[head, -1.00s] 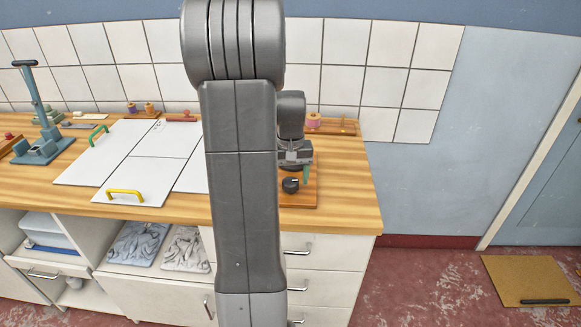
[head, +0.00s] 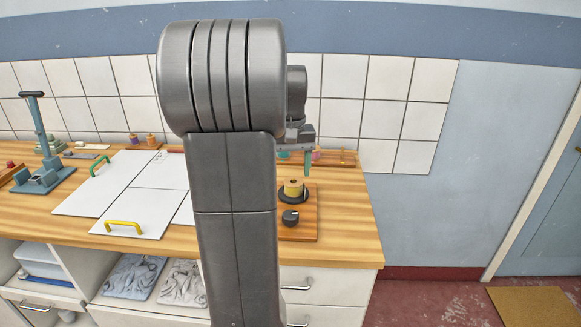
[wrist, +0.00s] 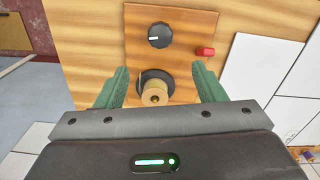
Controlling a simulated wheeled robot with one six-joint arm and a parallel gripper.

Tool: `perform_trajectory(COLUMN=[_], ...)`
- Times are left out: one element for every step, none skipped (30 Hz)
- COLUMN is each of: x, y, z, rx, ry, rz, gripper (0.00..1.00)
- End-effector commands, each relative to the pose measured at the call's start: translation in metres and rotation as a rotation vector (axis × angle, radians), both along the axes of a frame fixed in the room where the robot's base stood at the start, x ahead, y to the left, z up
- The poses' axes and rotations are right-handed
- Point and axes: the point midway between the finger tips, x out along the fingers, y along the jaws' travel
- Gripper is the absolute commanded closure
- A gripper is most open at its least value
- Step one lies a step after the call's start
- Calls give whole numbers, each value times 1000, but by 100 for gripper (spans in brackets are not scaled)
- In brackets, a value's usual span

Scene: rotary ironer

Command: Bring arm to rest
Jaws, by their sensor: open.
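My gripper (head: 307,162) is raised above the back right of the wooden counter, partly hidden behind my own arm in the head view. In the wrist view, its two green fingers (wrist: 163,80) are spread apart with nothing held between them. Below and between them is a tan cylindrical piece (wrist: 154,93) on a black disc, on a wooden board (wrist: 179,29) with a black knob (wrist: 160,35). The tan piece also shows in the head view (head: 294,187), below the fingers and apart from them.
White panels with a green handle (head: 99,166) and a yellow handle (head: 123,226) lie left of my arm. A blue press-like stand (head: 43,178) is at the far left. A low wooden rack (head: 336,157) stands by the tiled wall. The counter's right end is clear.

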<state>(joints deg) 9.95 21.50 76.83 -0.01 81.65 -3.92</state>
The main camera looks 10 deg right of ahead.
Motion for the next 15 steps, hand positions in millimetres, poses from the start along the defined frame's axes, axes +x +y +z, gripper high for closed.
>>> perform_trajectory(x=[0,0,0,0,0,0,0,0,0,0,0,0,0,0,0], y=[0,0,0,0,0,0,0,0,0,0,0,0,0,0,0], z=[0,0,0,0,-1,-2,-3,-5,-8,-11,-15,-21,-26,-32,-40], rx=[0,0,0,0,0,0,0,0,0,0,0,0,0,0,1], ry=[0,0,0,0,0,0,0,0,0,1,2,2,3,3,5], rz=[0,0,0,0,0,0,0,0,0,0,0,0,0,0,0], gripper=[37,37,37,37,37,37,37,37,37,37,37,37,37,37,37])
